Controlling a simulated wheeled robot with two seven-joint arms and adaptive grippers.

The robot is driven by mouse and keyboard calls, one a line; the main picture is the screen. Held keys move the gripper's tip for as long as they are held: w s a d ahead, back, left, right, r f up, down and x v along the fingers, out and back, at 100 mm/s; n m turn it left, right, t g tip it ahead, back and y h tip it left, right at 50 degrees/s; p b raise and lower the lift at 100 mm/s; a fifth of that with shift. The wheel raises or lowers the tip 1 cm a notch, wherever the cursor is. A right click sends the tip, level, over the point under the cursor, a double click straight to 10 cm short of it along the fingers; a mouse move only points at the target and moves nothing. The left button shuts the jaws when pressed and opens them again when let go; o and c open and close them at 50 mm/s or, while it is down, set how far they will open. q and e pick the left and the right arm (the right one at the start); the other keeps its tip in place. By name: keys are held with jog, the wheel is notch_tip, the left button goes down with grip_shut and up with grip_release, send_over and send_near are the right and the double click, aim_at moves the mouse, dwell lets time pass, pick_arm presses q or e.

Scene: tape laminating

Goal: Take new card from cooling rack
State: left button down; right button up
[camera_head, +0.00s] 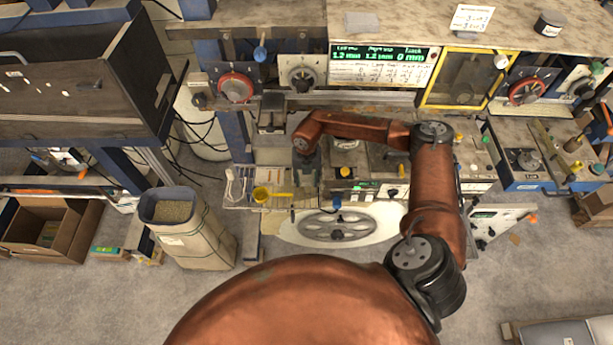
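My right arm reaches up from the bottom and bends left. Its dark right gripper (307,180) points down at the front edge of the machine bench, just right of a small wire rack (235,203). The rack looks like the cooling rack, but I cannot be sure. A yellow cup (261,194) and small pale items are on or at the rack. I cannot make out a card there or in the gripper. The fingers are too small and dark to show whether they are open or shut. My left gripper is not in view.
A machine bench with a lit green display (384,54), a red handwheel (236,88) and a yellow-framed panel (467,79) stands behind. A large grey wheel (337,227) is below the bench front. A tall bin (187,235) stands left.

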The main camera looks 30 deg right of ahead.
jog(key=shift+c, duration=0.5)
jog(key=c, duration=0.6)
jog(key=shift+a, duration=0.1)
